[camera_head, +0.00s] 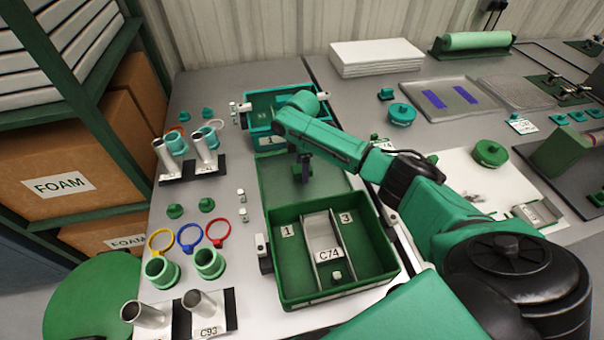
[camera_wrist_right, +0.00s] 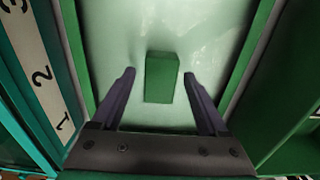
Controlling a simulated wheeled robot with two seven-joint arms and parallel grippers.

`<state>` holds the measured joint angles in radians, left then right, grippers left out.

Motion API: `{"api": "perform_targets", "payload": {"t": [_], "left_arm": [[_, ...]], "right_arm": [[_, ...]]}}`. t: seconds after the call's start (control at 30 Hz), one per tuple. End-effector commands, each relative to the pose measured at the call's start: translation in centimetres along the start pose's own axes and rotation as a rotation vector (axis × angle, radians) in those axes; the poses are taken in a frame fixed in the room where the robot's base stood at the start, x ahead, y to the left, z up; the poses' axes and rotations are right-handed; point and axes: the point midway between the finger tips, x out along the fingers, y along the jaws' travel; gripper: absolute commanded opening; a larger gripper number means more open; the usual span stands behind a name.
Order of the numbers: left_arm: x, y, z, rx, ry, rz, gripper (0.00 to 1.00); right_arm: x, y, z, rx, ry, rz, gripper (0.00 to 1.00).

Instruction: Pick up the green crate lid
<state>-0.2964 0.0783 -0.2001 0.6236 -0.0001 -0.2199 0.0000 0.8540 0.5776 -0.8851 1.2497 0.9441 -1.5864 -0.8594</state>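The green crate lid (camera_head: 272,180) lies flat between the teal crate and the green crate. In the right wrist view the lid (camera_wrist_right: 215,35) shows a pale green panel with a darker green rim and a green block handle (camera_wrist_right: 161,78) in its middle. My right gripper (camera_head: 303,172) points down over the lid. In the right wrist view its dark fingers (camera_wrist_right: 159,76) are open, one on each side of the handle, with a gap on both sides. My right gripper hides part of the handle in the head view. My left gripper is not in view.
The open green crate (camera_head: 285,300) with a C74 divider stands in front of the lid. The teal crate (camera_head: 262,120) stands behind it. Metal tubes (camera_head: 203,305), colored rings (camera_head: 218,232) and green knobs (camera_head: 175,211) stand on the left. A white stack (camera_head: 375,55) is at the back.

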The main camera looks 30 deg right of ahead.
Motion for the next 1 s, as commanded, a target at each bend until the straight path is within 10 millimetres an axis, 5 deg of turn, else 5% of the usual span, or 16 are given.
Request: {"api": "perform_targets", "payload": {"t": [0.03,0.17,0.2,0.67,0.87,1.0], "left_arm": [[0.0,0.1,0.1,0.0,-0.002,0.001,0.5],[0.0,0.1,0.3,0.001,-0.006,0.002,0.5],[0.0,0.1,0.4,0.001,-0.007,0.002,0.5],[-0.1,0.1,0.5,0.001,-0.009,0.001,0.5],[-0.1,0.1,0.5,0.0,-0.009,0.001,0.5],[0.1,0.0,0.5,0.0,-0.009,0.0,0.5]], "right_arm": [[0.0,0.0,0.0,0.0,0.0,0.0,0.55],[0.0,0.0,0.0,0.0,0.0,0.0,0.05],[0.0,0.0,0.0,0.0,0.0,0.0,0.0],[-1.5,0.1,0.0,0.001,0.001,0.002,0.0],[-6.3,0.1,0.0,0.0,0.002,0.006,0.0],[-11.3,0.2,0.0,0.001,0.003,0.007,0.0]]}}
